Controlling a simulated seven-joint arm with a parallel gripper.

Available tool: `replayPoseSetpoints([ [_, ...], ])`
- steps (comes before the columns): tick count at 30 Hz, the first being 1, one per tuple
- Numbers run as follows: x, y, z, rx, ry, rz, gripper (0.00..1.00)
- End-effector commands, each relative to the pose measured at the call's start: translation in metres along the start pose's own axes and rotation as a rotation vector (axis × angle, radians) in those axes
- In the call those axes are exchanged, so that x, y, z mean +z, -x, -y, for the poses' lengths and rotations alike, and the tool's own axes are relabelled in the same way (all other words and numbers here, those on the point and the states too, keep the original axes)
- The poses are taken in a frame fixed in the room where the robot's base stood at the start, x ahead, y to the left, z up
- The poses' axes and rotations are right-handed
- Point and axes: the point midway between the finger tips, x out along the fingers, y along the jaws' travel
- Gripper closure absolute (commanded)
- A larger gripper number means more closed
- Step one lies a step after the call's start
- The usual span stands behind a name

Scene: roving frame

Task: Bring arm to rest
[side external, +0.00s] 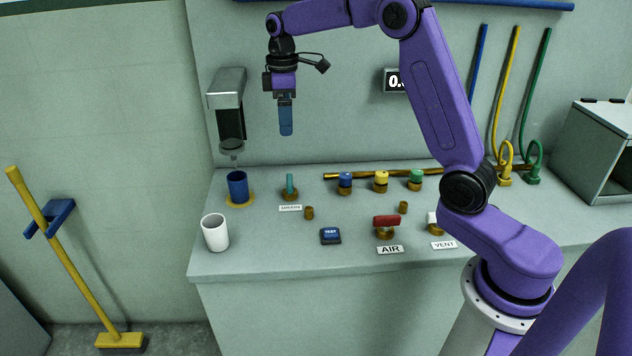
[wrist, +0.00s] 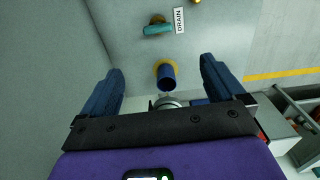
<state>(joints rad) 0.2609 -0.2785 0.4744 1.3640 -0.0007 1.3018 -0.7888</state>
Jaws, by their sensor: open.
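My purple arm reaches up over the bench, and my gripper (side external: 286,120) points down, high above the back left of the worktop. The wrist view shows its two blue fingers (wrist: 160,85) spread apart with nothing between them. Below it in the side view stands a blue cup (side external: 238,187) on a yellow ring, under a grey wall dispenser (side external: 226,90). The blue cup also shows in the wrist view (wrist: 167,78). The teal drain handle (side external: 290,185) stands near the cup, clear of my gripper.
A white cup (side external: 215,232) stands at the bench's front left. A blue TEST button (side external: 330,236), a red AIR valve (side external: 386,223) and several coloured knobs (side external: 381,179) occupy the worktop. A grey box (side external: 598,150) stands at the right. A yellow broom (side external: 75,270) leans at the left.

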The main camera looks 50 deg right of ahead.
Motion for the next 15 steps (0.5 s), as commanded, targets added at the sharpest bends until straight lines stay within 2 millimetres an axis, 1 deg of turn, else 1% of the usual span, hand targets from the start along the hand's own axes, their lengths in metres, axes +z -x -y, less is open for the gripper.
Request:
replayPoseSetpoints([
  [2,-0.003,0.001,0.013,0.000,0.012,-0.001,0.04],
  [4,-0.006,0.002,0.030,0.001,0.025,-0.002,0.04],
  [7,-0.007,0.003,0.063,0.002,0.048,-0.004,0.04],
  [9,-0.005,0.003,0.087,0.003,0.064,-0.005,0.04],
  [11,-0.002,0.003,0.107,0.003,0.076,-0.007,0.04],
  [15,0.011,0.001,0.152,0.003,0.105,-0.010,0.04],
])
